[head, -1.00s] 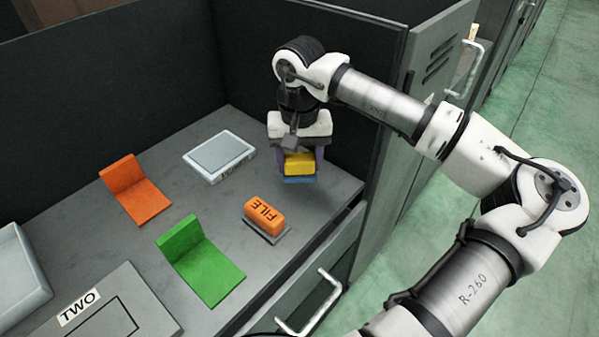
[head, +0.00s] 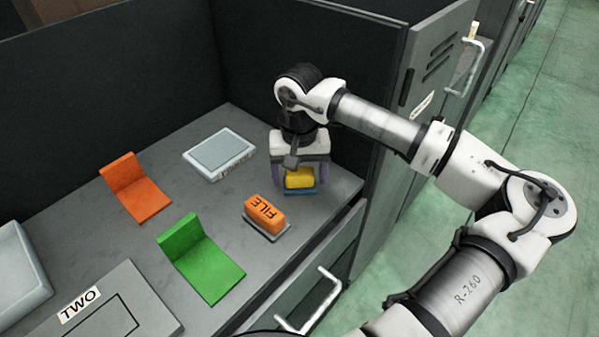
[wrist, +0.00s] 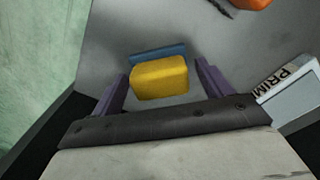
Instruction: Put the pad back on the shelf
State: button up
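A yellow block (head: 299,178) on a blue base (head: 300,190) is between the fingers of my gripper (head: 302,181), near the right end of the grey surface. In the wrist view the yellow block (wrist: 159,77) has gaps to both fingers. The blue base (wrist: 158,52) reaches close to the fingertips (wrist: 162,66), and its contact with them is hard to make out. It moves with my gripper, so it appears held. A pale grey flat pad-like thing (head: 220,155), its label partly legible, lies left of my gripper. Which thing is the pad is unclear.
An orange block marked FILE (head: 265,211) on a grey base lies just left of and nearer than my gripper. Orange (head: 137,190) and green (head: 205,262) L-shaped pieces stand further left. A TWO label (head: 80,305) is at front left. A dark panel (head: 320,60) rises behind.

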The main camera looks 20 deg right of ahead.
aim_at(300, 172)
jog(key=shift+r, duration=0.1)
jog(key=shift+r+p, duration=0.2)
jog(key=shift+p, duration=0.15)
notch_tip(300, 172, up, 12)
jog(key=b, duration=0.1)
jog(key=shift+b, duration=0.3)
jog(key=shift+f, duration=0.15)
